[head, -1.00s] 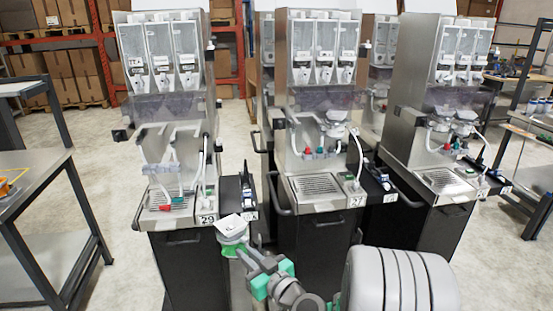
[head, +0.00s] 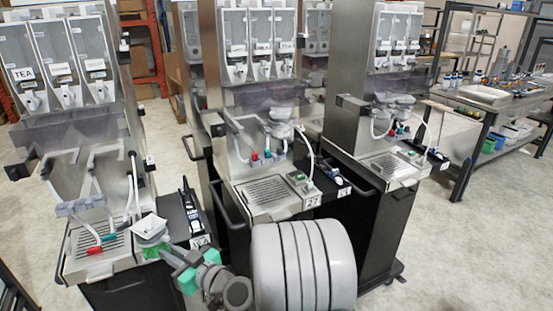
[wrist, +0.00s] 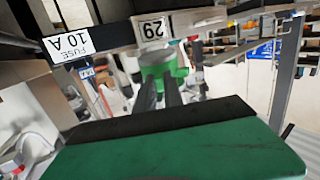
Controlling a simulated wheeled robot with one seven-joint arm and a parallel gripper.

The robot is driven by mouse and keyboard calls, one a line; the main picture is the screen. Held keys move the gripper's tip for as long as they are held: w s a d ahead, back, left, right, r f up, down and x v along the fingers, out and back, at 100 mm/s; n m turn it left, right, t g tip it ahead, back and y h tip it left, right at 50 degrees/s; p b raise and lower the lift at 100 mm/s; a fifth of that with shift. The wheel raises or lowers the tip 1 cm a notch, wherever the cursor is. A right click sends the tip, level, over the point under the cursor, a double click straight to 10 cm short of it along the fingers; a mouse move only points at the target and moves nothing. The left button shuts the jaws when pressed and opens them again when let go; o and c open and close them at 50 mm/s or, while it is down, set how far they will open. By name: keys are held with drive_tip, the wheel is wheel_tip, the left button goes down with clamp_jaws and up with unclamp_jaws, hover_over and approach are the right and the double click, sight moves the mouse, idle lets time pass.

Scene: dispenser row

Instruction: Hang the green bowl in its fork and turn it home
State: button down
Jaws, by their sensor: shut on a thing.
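The green bowl (head: 158,250), with a pale grey upper part, is held in my gripper (head: 170,256). It appears in front of the right end of the left dispenser's (head: 68,130) drip tray. In the wrist view my gripper's (wrist: 160,92) two dark fingers are shut on the bowl (wrist: 165,68), near the label 29. The left dispenser has bare, pale fork-like brackets (head: 112,158) above its tray, with no bowl in them. The bowl is apart from these brackets. Exactly where the fingers touch the bowl is hard to see.
Loose hoses with red and green ends (head: 97,250) lie at the left tray. A narrow black side shelf (head: 185,215) stands at its right. The middle dispenser (head: 255,110) holds a pale bowl (head: 281,128). Open floor (head: 425,230) lies to the right.

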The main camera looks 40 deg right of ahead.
drive_tip(key=s+d+r+m+h+p, duration=0.1)
drive_tip(key=s+d+r+m+h, duration=0.15)
drive_tip(key=d+r, duration=0.55)
drive_tip(key=s+d+r+m+t+h+p, duration=0.15)
drive_tip(key=s+d+r+h, duration=0.25)
drive_tip(key=d, duration=0.9)
drive_tip(key=s+d+r+m+g+h+p, duration=0.1)
drive_tip(key=s+d+r+m+h, duration=0.15)
drive_tip(key=d+r, duration=0.55)
drive_tip(key=w+d+f+p, duration=0.1)
drive_tip(key=w+d+p, duration=0.3)
drive_tip(key=w, duration=0.4)
drive_tip(key=shift+d+f+p, duration=0.2)
drive_tip(key=shift+f+p, duration=0.15)
drive_tip(key=shift+p, duration=0.15)
drive_tip(key=shift+s+f+t+b, duration=0.15)
drive_tip(key=shift+t+b, duration=0.1)
drive_tip(key=shift+b, duration=0.4)
drive_tip(key=shift+b+x, duration=0.45)
drive_tip(key=shift+x, duration=1.6)
